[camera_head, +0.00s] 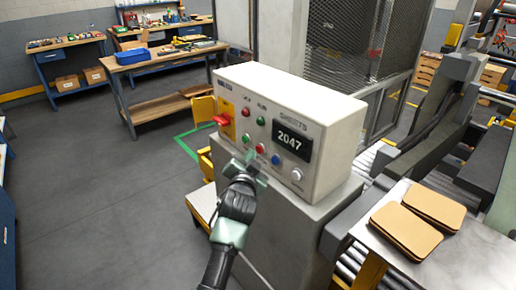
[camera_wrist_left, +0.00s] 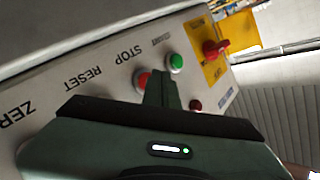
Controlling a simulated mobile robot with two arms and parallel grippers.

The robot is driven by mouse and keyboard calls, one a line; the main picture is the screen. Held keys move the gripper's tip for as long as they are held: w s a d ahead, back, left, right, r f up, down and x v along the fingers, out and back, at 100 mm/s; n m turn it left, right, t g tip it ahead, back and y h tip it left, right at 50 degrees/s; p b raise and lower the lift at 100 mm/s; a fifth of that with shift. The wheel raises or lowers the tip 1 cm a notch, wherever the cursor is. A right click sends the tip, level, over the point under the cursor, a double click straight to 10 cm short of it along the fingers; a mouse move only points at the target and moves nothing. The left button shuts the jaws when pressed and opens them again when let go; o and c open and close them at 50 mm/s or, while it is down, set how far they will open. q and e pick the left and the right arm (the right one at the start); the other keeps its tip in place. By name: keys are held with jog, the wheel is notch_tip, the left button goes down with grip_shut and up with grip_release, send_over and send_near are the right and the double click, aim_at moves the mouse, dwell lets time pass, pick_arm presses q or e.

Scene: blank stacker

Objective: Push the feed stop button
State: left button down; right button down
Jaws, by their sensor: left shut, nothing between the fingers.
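The grey control box (camera_head: 330,110) carries a row of buttons: a green button (camera_head: 246,138), a red button (camera_head: 260,148) and a blue button (camera_head: 276,160). In the left wrist view the red button (camera_wrist_left: 141,79) sits beside the upside-down label STOP and is partly hidden by my fingers. The green button (camera_wrist_left: 176,62) is just right of the fingertips. My left gripper (camera_head: 250,158) is shut and empty, its tips close to the panel between the green and red buttons. I cannot tell whether they touch it. My right gripper is not in view.
A red switch (camera_head: 221,120) on a yellow plate is at the panel's left. A display (camera_head: 291,140) reads 2047, with a knob (camera_head: 297,175) below it. Brown sheet stacks (camera_head: 405,230) lie on a metal table at the right. Open floor (camera_head: 110,190) is at the left.

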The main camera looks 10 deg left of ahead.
pick_arm(q)
jog(key=shift+d+f, duration=0.1)
jog(key=shift+d, duration=0.1)
jog(key=s+a+p, duration=0.3)
jog(key=s, duration=0.1)
jog(key=shift+a, duration=0.2)
jog(key=shift+w, duration=0.1)
dwell(0.5)
